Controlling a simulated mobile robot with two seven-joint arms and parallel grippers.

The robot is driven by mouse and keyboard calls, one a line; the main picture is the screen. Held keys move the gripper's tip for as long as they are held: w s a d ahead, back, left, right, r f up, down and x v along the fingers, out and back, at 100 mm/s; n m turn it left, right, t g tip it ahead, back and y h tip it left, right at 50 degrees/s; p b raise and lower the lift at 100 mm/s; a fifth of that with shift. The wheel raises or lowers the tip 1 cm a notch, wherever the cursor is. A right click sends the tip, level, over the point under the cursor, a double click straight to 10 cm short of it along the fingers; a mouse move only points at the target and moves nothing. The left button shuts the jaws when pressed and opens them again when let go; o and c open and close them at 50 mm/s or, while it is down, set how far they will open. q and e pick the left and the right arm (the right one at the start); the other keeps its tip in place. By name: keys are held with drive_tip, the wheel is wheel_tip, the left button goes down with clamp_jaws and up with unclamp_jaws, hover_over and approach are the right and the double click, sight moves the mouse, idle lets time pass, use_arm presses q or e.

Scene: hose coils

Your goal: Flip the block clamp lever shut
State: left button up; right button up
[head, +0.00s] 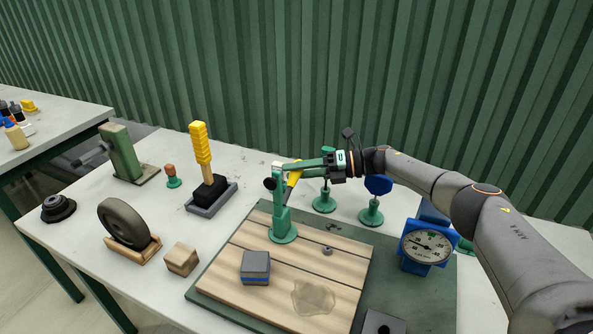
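The block clamp (281,222) is green with a round base. It stands upright at the back of the wooden board and has a dark knob at its upper left. My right gripper (292,169) reaches in from the right at the height of the clamp's top, beside or touching the lever. Its fingertips overlap the clamp and lever, so I cannot tell whether it grips anything. My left gripper is not in view.
A grey block with a blue stripe (255,266) lies on the wooden board (225,278). A dial gauge (427,247) and green stands (371,214) are on the right. A yellow-handled tool (201,145), a wheel (124,222) and a wooden cube (181,259) are on the left.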

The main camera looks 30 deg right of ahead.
clamp_jaws()
idle(1.0)
